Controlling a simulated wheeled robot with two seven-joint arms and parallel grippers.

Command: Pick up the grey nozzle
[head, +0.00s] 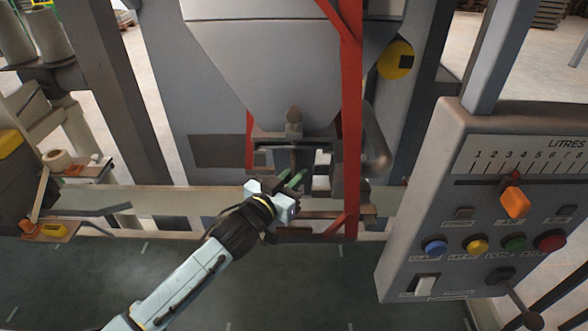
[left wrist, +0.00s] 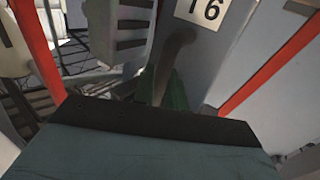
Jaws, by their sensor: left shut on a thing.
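My left gripper (head: 292,182) is below the hopper's lower end in the head view, with its green fingertips pointing up and away. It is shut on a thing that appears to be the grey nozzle. In the left wrist view, a dull brown-grey tube with a rounded end (left wrist: 176,52) rises from between the green fingers (left wrist: 163,92). The grip itself is partly hidden by the gripper. My right gripper is not in view.
The grey hopper (head: 290,60) hangs above, with a red upright (head: 351,110) close to the right of my gripper. A control panel (head: 480,200) with a LITRES scale stands at the right. A beam (head: 180,200) crosses behind. Shelves with parts (head: 60,172) are at the left.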

